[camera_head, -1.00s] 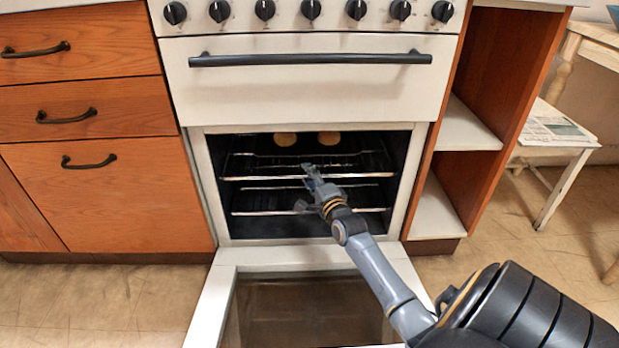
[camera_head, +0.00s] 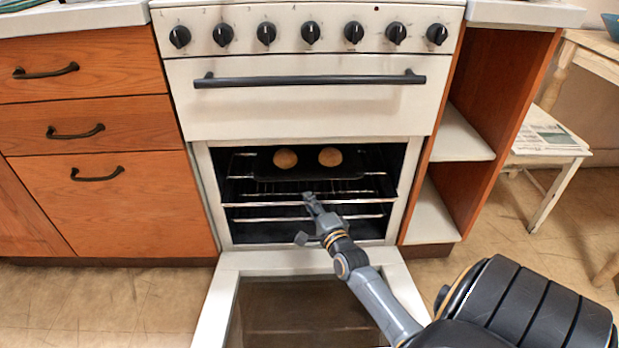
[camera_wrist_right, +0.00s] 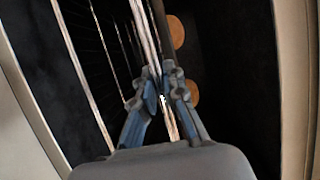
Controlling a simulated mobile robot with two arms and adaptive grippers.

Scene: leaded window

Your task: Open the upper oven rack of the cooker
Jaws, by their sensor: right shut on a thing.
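The white cooker (camera_head: 310,115) stands with its oven door (camera_head: 218,300) folded down flat. The upper oven rack (camera_head: 262,204) is a wire rack in the dark oven, with its front bar projecting toward me. A dark tray behind it bears two round, tan items (camera_head: 285,159). The lower rack (camera_head: 262,219) shows just below. My right gripper (camera_head: 310,203) is at the middle of the upper rack's front bar. In the right wrist view, the gripper (camera_wrist_right: 166,98) is shut on that bar. My left gripper is not in view.
A wooden drawer cabinet (camera_head: 100,200) stands left of the cooker. Open shelves (camera_head: 458,135) stand on the right, with a white stool (camera_head: 548,155) beyond. The lowered door lies under my right arm. The floor at left (camera_head: 100,300) is clear.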

